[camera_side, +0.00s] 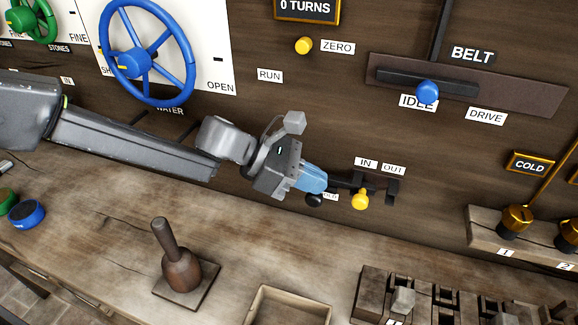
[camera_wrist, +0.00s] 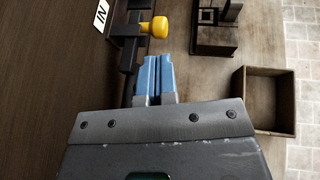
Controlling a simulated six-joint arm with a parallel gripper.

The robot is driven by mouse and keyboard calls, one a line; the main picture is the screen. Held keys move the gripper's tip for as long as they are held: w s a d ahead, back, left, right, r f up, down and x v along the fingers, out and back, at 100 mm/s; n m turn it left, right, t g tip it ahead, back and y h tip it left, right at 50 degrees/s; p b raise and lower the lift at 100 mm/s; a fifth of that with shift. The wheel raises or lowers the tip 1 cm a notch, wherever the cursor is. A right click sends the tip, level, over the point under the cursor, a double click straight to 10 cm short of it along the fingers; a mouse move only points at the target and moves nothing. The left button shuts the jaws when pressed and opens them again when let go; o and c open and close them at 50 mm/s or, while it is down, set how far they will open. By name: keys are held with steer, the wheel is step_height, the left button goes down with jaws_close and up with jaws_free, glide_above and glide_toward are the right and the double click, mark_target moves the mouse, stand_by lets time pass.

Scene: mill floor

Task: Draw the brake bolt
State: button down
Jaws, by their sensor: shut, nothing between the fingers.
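The brake bolt is a dark bar (camera_side: 345,182) on the wall with a yellow knob (camera_side: 360,199). The knob sits below the IN label (camera_side: 366,162), left of the OUT label (camera_side: 394,169). In the wrist view, the yellow knob (camera_wrist: 158,27) is just beyond my fingertips, with the dark bar (camera_wrist: 127,30) beside it. My gripper (camera_side: 325,181) is at the left of the bolt, its blue fingers pointing right. In the wrist view, my gripper (camera_wrist: 152,59) has its fingers together and empty, apart from the knob.
A black knob (camera_side: 314,200) sits close below my fingers, partly covering a label. On the bench stand a wooden-handled tool (camera_side: 180,268), an open wooden box (camera_side: 258,305) and a slotted block rack (camera_side: 372,285). The belt lever's blue knob (camera_side: 428,92) is above right.

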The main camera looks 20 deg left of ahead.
steer(key=x, duration=0.5)
steer(key=shift+w+d+f, duration=0.1)
steer(key=shift+d+f, duration=0.05)
steer(key=shift+d, duration=0.1)
steer(key=d, duration=0.4)
steer(key=shift+d, duration=0.3)
glide_toward(364, 202)
steer(key=a+r, duration=0.2)
steer(key=a, duration=0.1)
steer(key=shift+s+r, duration=0.35)
